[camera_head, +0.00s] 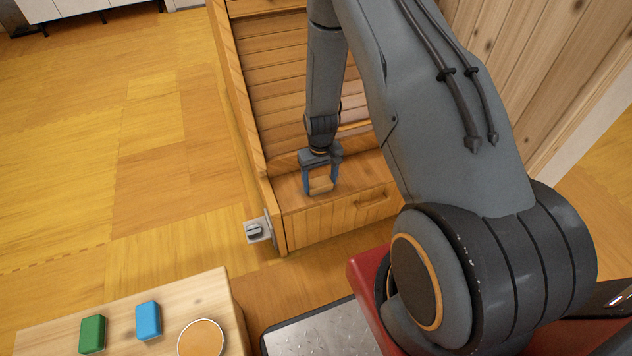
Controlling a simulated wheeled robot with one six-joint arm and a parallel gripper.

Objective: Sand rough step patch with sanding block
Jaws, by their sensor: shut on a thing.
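My gripper (320,188) points down over the lowest step (290,192) of the wooden stairs, with its two blue fingers on either side of a small tan block. The block (321,184) looks like the sanding block. It is at or just above the step's top; I cannot tell whether it touches. A paler, pinkish area (353,111) shows on a step farther up, partly behind my arm. I cannot make out a clear rough patch on the lowest step.
A small table (50,340) at the lower left holds a green block (92,334), a blue block (148,320) and a round orange-topped thing (201,338). A grey fixture (257,230) sits beside the stairs' left side board. Wooden floor at the left is clear.

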